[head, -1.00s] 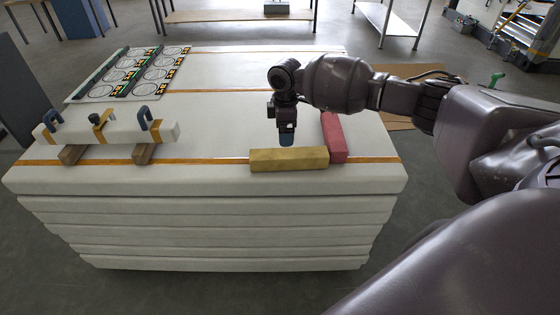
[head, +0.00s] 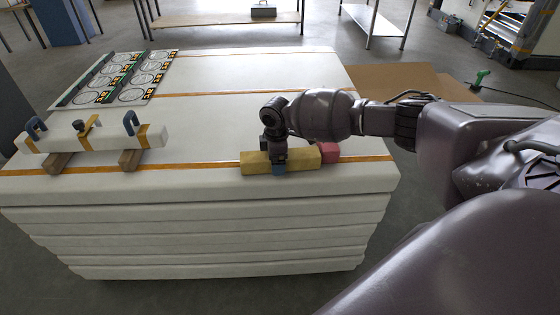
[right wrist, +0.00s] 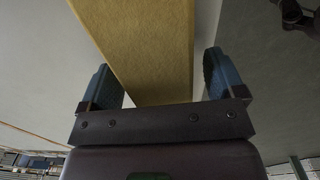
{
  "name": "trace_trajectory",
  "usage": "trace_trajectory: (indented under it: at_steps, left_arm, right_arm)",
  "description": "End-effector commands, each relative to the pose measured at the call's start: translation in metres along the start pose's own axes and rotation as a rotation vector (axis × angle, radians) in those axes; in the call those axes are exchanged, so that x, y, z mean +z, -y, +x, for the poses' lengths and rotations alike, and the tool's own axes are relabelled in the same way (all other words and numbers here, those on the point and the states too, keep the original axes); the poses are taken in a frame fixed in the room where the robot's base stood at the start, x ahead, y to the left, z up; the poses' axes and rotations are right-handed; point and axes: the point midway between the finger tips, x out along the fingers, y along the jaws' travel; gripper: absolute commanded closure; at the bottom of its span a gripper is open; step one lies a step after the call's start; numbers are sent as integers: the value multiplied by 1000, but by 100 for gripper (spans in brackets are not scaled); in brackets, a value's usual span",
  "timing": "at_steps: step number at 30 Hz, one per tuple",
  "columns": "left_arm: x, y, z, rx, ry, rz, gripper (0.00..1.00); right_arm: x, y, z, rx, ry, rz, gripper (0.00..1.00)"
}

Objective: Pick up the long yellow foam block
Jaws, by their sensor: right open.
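The long yellow foam block (head: 300,158) lies near the front edge of the white stack, on the right part of its top, in the head view. My right gripper (head: 278,168) is down at the block, near its middle. In the right wrist view the yellow block (right wrist: 145,45) runs between the two blue fingertips of the open gripper (right wrist: 164,80), one finger on each side. Small gaps show between the fingers and the block there. My left gripper is not in view.
A white beam with clamps (head: 100,138) rests on wooden supports at the left. A panel with round dials (head: 125,78) lies at the back left. The middle of the white top (head: 200,125) is clear.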

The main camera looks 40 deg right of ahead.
Motion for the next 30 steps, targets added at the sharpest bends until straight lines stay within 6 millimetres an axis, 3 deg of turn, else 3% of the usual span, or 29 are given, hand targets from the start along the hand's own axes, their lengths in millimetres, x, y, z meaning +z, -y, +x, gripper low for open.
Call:
trace_trajectory:
  at_steps: [8, 19, 26, 30]
  left_arm:
    - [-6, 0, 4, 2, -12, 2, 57]
    - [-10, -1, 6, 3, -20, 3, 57]
    - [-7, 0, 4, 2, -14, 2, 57]
    - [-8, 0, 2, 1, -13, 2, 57]
  right_arm:
    - [0, 0, 5, 1, 0, -1, 12]
    - [0, 0, 5, 1, -1, 0, 64]
    - [0, 0, 4, 1, -1, 0, 65]
    - [-1, -1, -6, 3, -2, 0, 65]
